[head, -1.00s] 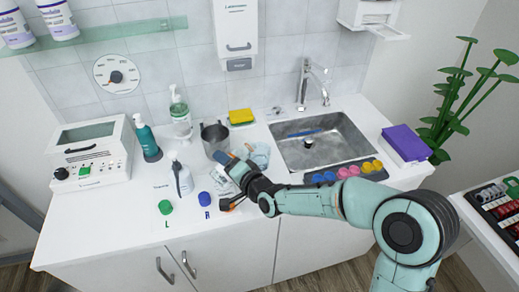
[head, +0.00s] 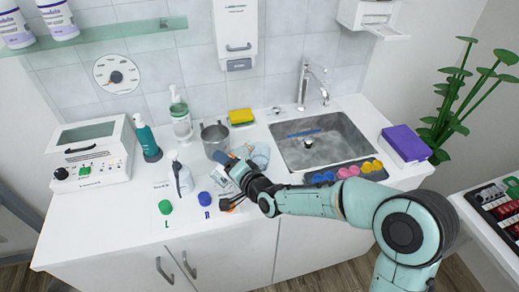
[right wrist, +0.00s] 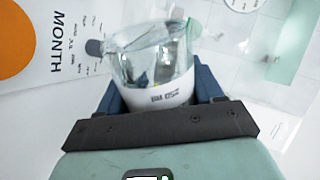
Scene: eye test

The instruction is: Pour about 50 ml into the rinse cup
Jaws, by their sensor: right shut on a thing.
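My right gripper (head: 240,165) is shut on a clear vessel (right wrist: 155,65) with a white lower part and dark print. In the right wrist view the vessel sits between my blue fingers; I cannot tell how much liquid it holds. In the head view the clear vessel (head: 260,154) shows just beyond the gripper, above the counter left of the sink. A grey metal mug (head: 215,140) stands close behind and left of the gripper. I cannot tell which vessel is the rinse cup. My left gripper is out of view.
A yellow sponge (head: 241,116) lies behind. The sink (head: 350,155) is to the right, with coloured pieces (head: 348,172) at its front.

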